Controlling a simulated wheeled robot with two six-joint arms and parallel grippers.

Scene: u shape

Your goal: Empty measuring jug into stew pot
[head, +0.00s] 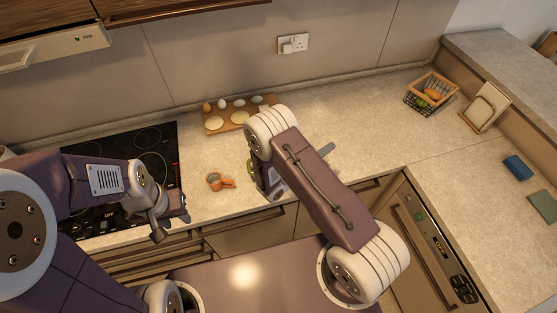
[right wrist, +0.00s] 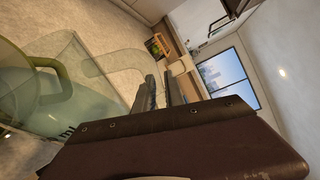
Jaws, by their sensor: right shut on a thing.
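The measuring jug (right wrist: 85,85) is see-through, with a pale greenish content, and fills the left of the right wrist view. In the head view only a small greenish part of it (head: 250,167) shows beside my right gripper (head: 268,190); my arm hides the rest. My right gripper (right wrist: 162,92) is shut on the jug, over the counter. My left gripper (head: 172,222) is at the front edge of the black hob; its finger gap is unclear. No stew pot is clearly seen; my left arm covers much of the hob.
The black hob (head: 115,150) is at left. A wire basket (head: 431,94) is at far right. The counter's right middle is clear.

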